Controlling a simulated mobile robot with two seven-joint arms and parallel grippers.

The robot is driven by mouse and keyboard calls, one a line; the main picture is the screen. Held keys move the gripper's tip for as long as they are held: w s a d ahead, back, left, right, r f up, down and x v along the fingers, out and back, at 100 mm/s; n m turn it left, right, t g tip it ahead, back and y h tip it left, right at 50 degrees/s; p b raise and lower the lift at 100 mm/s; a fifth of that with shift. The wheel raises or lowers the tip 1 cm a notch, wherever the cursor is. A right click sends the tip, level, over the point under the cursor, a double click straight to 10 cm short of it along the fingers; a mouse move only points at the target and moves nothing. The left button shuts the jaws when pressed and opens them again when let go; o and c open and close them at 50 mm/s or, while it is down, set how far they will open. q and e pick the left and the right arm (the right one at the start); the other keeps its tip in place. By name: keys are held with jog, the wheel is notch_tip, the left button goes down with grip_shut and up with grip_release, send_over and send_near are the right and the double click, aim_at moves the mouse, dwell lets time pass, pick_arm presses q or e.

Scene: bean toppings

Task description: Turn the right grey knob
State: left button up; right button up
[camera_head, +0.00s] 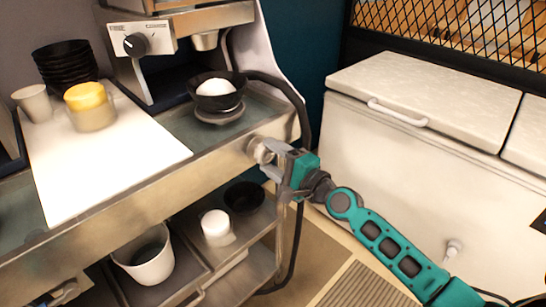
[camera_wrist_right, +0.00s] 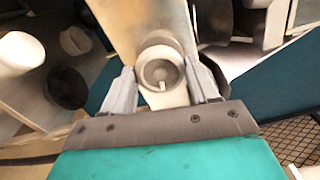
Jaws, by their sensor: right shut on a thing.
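The right grey knob (camera_head: 262,150) is round and sits on the metal front face of the counter, near its right end. My right gripper (camera_head: 281,160) is shut on it, its arm coming in from the lower right. In the right wrist view the knob (camera_wrist_right: 160,68) lies between the two grey fingers (camera_wrist_right: 163,85), one on each side, with a small raised mark low on its face. At the lower left edge of the head view a small grey metal part shows, perhaps my left gripper (camera_head: 65,292); its jaws cannot be made out.
The shelf below holds a white bucket (camera_head: 146,262). A white freezer (camera_head: 420,150) stands right.

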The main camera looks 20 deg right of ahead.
dwell(0.3)
jog(key=o, duration=1)
jog(key=shift+o, duration=0.2)
jog(key=b+v, duration=0.3)
jog(key=v, duration=1)
jog(key=shift+b, duration=0.35)
jog(key=s+a+f+n+g+h+p, duration=0.1)
jog(key=s+a+f+n+g+h, duration=0.1)
jog(key=f+n, duration=0.7)
jog(key=s+a+f+n+g+h+p, duration=0.1)
jog(key=s+a+f+n+g, duration=0.3)
jog(key=f, duration=0.9)
jog(key=s+a+n+h, duration=0.1)
jog(key=s+a+n, duration=0.2)
jog(key=s+n, duration=0.1)
jog(key=shift+a+n, duration=0.3)
jog(key=shift+n, duration=0.5)
